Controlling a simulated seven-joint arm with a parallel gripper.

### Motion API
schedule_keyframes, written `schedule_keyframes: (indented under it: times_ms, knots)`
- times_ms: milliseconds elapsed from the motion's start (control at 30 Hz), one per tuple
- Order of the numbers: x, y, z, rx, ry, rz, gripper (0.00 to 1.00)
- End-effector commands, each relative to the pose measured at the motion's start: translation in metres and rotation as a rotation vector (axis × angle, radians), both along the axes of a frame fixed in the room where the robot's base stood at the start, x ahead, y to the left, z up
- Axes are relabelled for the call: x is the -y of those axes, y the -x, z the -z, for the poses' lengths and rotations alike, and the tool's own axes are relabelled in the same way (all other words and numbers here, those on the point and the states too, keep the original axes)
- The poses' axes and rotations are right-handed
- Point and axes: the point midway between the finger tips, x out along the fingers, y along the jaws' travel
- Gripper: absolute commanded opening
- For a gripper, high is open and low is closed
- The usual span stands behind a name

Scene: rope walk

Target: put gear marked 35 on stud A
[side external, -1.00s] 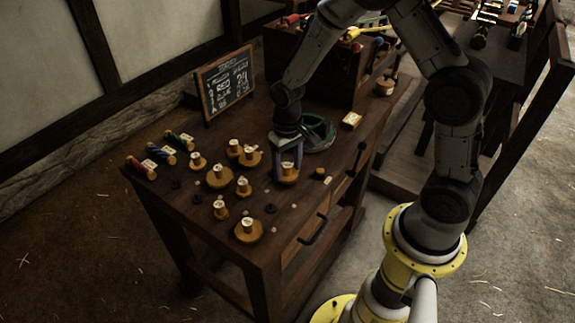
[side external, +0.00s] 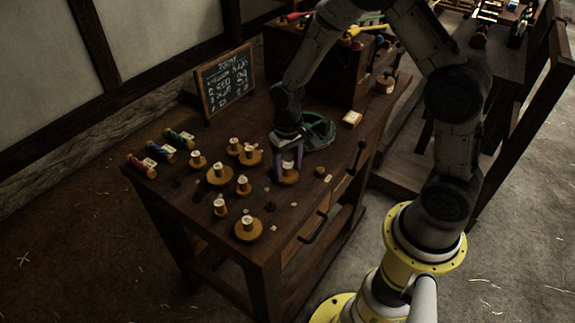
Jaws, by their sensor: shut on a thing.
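My gripper (side external: 288,172) points down at the right part of the bench and is shut on a yellow wooden gear (side external: 290,179) with a pale-topped hub. The gear is at or just above the bench top; I cannot tell if it touches. Its number is too small to read. Several similar yellow gears stand to the left, among them a large one (side external: 248,229) at the front, one (side external: 219,175) in the middle and one (side external: 250,155) behind. Small dark studs, such as one (side external: 270,207), show between the gears. Their letters are not readable, so I cannot tell which is stud A.
A chalkboard (side external: 226,82) stands at the back of the bench (side external: 330,200). Red, blue and green spools (side external: 160,153) lie at the left. A green round thing (side external: 319,132) sits behind my gripper. A small pale-topped block (side external: 351,119) and a dark upright lever (side external: 358,157) are to the right.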

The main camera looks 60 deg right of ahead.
Motion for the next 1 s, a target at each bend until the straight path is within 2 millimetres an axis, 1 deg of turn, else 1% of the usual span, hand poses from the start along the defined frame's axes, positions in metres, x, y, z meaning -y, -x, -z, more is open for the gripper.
schedule_keyframes:
  times_ms: [400, 433, 500, 600, 833, 1000]
  knots:
    - [0.0001, -0.0006, 0.0027, 0.002, 0.0, 0.0, 0.21]
    - [0.0001, -0.0006, 0.0027, 0.002, 0.0, 0.0, 0.71]
    - [0.0001, -0.0005, 0.0027, 0.002, 0.0, 0.0, 0.84]
    - [0.0, -0.0004, 0.0027, 0.002, 0.001, 0.0, 1.0]
    - [0.0, 0.0001, 0.0027, 0.0, 0.0, 0.0, 1.0]
    - [0.0, -0.0007, -0.0066, 0.003, 0.0, 0.0, 1.0]
